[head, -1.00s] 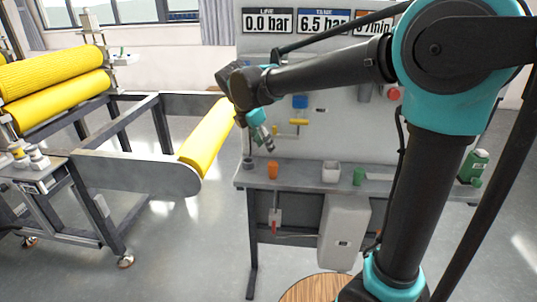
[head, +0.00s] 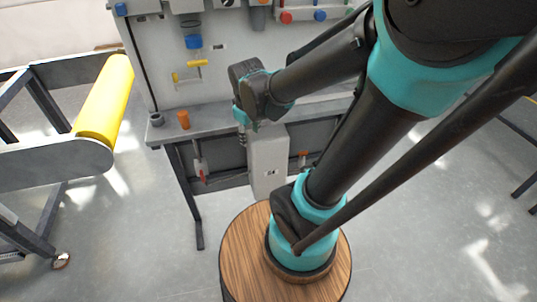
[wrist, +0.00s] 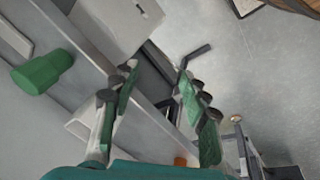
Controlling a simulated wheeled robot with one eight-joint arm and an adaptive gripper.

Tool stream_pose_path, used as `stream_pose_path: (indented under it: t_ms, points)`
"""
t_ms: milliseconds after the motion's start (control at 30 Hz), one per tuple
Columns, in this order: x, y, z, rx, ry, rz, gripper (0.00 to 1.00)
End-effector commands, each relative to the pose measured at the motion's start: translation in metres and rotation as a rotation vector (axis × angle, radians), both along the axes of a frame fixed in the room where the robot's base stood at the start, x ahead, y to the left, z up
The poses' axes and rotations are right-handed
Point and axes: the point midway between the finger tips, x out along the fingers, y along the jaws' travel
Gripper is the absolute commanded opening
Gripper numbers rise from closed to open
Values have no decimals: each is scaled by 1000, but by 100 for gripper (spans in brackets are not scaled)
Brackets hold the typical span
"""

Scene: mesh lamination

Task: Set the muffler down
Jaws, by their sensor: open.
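My gripper (wrist: 157,78) is open, with its two fingers apart and nothing between their tips in the wrist view. In the head view my gripper (head: 242,138) hangs at the bench's front edge, partly hidden by my arm. No piece is clearly marked as the muffler. A small orange cylinder (head: 183,119) stands upright on the grey bench (head: 215,122), left of my gripper; it shows partly at the bottom of the wrist view (wrist: 180,161). A green cylinder (wrist: 42,72) is at the left of the wrist view. A pale container (wrist: 78,128) is partly behind the left finger.
A dark grey ring-like cup (head: 157,119) stands at the bench's left end. A panel (head: 225,60) with valves rises behind the bench. A yellow roller (head: 105,100) on a frame is to the left. A round wooden stand (head: 240,250) is in front. Open floor lies left and right.

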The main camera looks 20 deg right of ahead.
Motion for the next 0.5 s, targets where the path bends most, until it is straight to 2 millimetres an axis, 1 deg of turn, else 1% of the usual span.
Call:
stream_pose_path:
  t_ms: [33,100,200,333,500]
  points:
    - [-17,-16,-14,52,-21,-137,45]
    - [-34,-28,-28,121,-47,-301,45]
    - [-52,-39,-42,196,-75,-474,45]
    - [-64,-45,-51,245,-93,-590,45]
    - [-65,-45,-52,256,-97,-611,45]
